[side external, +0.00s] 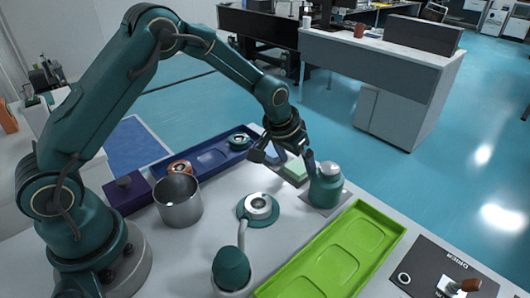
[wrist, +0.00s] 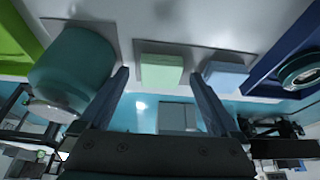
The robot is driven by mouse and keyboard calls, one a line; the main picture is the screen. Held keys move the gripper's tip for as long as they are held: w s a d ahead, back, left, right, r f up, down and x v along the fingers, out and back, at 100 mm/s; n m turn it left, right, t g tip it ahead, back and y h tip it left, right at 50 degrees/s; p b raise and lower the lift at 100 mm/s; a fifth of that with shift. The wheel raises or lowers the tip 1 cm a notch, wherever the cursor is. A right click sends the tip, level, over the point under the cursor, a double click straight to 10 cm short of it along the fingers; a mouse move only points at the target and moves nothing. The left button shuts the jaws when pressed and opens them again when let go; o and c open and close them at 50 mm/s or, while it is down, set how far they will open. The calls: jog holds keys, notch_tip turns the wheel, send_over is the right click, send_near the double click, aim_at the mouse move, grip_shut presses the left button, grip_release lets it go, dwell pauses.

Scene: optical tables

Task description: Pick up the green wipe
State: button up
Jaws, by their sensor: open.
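The green wipe (side external: 295,171) is a pale green square pad on a flat base on the white table, left of a teal bottle. In the wrist view the green wipe (wrist: 162,71) shows near the middle, between my two fingers. My gripper (side external: 284,166) is open and empty, with its fingers spread above and around the wipe's area. The wrist view also shows my gripper (wrist: 158,73) with a fingertip to each side of the wipe. I cannot tell how high the fingertips are above it.
A teal bottle (side external: 326,188) stands close to the right; it also shows in the wrist view (wrist: 72,62). A light blue wipe (wrist: 226,77) lies beside the green one. A navy tray (side external: 213,157), a green tray (side external: 328,264) and a metal beaker (side external: 180,205) stand around.

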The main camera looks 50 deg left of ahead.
aim_at(296, 168)
jog(key=c, duration=1.4)
jog(key=shift+w+r, duration=0.1)
jog(key=shift+r, duration=0.5)
notch_tip(296, 168, up, 3)
jog(key=shift+f, duration=0.1)
jog(key=s+a+r, duration=0.5)
jog(key=a+r, duration=0.2)
jog(key=a, duration=0.3)
jog(key=shift+a, duration=0.3)
